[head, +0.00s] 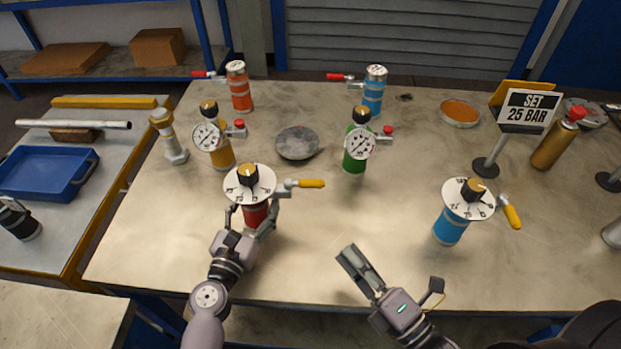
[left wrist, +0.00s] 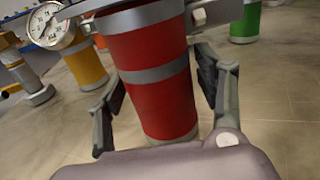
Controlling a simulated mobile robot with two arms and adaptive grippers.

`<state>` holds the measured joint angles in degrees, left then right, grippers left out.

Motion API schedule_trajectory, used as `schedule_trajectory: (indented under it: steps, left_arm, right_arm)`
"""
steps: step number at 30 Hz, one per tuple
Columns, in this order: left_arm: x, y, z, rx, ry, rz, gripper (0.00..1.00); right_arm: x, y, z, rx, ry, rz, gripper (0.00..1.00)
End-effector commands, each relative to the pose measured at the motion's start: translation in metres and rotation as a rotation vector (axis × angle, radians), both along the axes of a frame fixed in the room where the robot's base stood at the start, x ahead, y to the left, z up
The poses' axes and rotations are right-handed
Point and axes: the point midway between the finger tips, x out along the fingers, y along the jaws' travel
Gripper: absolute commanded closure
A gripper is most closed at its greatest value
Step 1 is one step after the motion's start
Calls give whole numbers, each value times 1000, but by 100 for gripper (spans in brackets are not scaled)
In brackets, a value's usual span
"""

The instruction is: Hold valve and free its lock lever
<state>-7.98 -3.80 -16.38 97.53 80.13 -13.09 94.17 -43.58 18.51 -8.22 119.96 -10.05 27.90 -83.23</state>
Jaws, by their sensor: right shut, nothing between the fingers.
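The red valve (head: 256,214) stands upright on the table, with a white dial plate (head: 262,186) and black knob on top. Its lever with a yellow handle (head: 308,184) points right. My left gripper (head: 250,216) is open around the red body, a finger on each side. In the left wrist view, the red body (left wrist: 152,100) with grey bands stands between the fingers, which look slightly apart from it. My right gripper (head: 347,257) is shut and empty, above the table's front, right of and nearer than the red valve.
A blue valve (head: 450,229) with a yellow lever stands right. A yellow gauge vessel (head: 221,158) and a green one (head: 355,161) stand behind. A grey disc (head: 297,143) lies between them. A sign (head: 527,106) reads "SET 25 BAR". The table middle is clear.

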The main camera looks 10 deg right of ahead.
Motion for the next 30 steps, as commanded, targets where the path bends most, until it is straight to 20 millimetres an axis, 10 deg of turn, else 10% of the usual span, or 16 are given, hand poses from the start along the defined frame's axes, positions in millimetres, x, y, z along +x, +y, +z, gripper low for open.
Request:
schedule_trajectory:
  steps: [17,30]
  left_arm:
    - [-7,5,0,2,0,2,24]
    - [-83,46,-1,1,3,1,24]
  right_arm:
    - [0,0,0,0,0,0,100]
    - [0,0,0,0,0,0,100]
